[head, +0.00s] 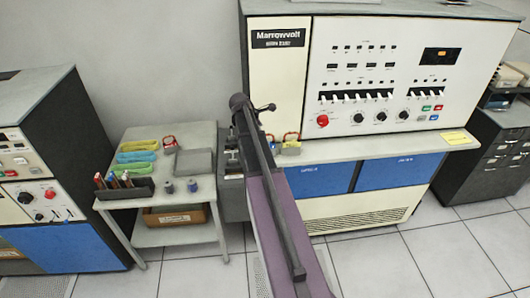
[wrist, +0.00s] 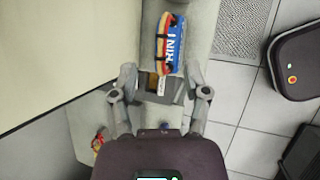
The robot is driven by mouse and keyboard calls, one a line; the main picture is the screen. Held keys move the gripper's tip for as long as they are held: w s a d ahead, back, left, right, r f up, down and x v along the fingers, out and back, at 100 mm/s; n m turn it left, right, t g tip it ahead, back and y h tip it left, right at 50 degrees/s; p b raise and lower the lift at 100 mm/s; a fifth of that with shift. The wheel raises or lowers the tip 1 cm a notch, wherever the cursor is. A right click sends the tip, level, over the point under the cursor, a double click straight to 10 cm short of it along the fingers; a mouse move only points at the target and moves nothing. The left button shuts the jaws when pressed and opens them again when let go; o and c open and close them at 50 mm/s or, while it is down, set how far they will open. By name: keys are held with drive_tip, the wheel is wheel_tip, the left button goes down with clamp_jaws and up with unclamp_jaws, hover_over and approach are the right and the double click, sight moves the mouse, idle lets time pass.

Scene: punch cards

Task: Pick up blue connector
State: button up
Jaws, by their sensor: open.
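A blue piece with white lettering that seems to read "PRINT" shows in the wrist view (wrist: 176,45), which I take for the blue connector. The blue piece is beyond the fingertips, above and slightly right of the gap in the picture.
The console (head: 375,80) has a shelf (head: 395,149) with red and yellow items (head: 290,144) on it. A side table (head: 199,201) stands left, holding coloured pieces (head: 138,146), a grey box (head: 194,161) and a pen holder (head: 124,189). Tiled floor (head: 385,262) is open in front.

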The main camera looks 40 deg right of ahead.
drive_tip(key=shift+d+f, duration=0.1)
drive_tip(key=shift+f, duration=0.15)
idle(0.3)
drive_tip(key=shift+b+x, duration=2.3)
drive_tip(key=shift+x, duration=0.2)
clamp_jaws()
